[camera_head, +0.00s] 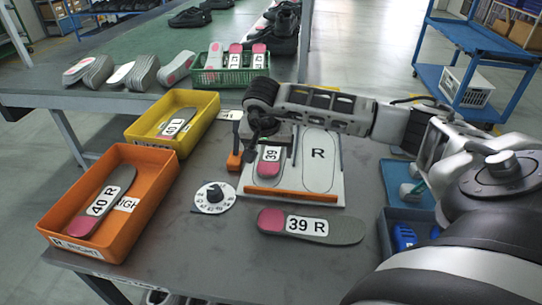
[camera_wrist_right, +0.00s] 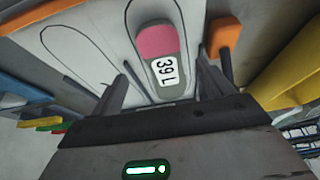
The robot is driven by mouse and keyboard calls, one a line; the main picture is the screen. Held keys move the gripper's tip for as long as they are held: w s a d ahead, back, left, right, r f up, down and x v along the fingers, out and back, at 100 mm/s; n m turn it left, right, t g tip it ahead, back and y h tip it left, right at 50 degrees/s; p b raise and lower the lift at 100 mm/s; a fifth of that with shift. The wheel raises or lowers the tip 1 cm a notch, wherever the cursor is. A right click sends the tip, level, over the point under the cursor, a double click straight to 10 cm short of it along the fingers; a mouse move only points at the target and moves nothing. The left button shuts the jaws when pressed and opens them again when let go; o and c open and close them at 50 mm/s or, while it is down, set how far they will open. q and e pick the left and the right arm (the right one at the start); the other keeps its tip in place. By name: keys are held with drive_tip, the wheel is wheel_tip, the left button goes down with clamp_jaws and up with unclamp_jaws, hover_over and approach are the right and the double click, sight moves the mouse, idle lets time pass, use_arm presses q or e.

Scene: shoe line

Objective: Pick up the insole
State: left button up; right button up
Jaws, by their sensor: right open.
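A grey insole with a pink heel and the label "39 L" (camera_wrist_right: 165,65) lies in the left outline of a white board. It also shows in the head view, labelled "39" (camera_head: 269,162), partly hidden by my right gripper. My right gripper (camera_head: 268,148) is open above this insole. In the wrist view its fingers (camera_wrist_right: 162,85) stand on either side of the insole, apart from it. A second insole labelled "39 R" (camera_head: 311,226) lies flat on the grey table in front of the board. My left gripper is not in view.
The white board (camera_head: 335,198) has an empty "R" outline and an orange front bar (camera_head: 290,196). An orange bin (camera_head: 135,235) holds a "40 R" insole; a yellow bin (camera_head: 205,125) holds another. A dial (camera_head: 213,198) sits beside the board. A blue bin (camera_head: 385,235) stands right.

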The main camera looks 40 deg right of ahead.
sight(270, 161)
drive_tip(key=shift+x, duration=2.65)
drive_tip(key=shift+w, duration=0.1)
drive_tip(key=c, duration=1.1)
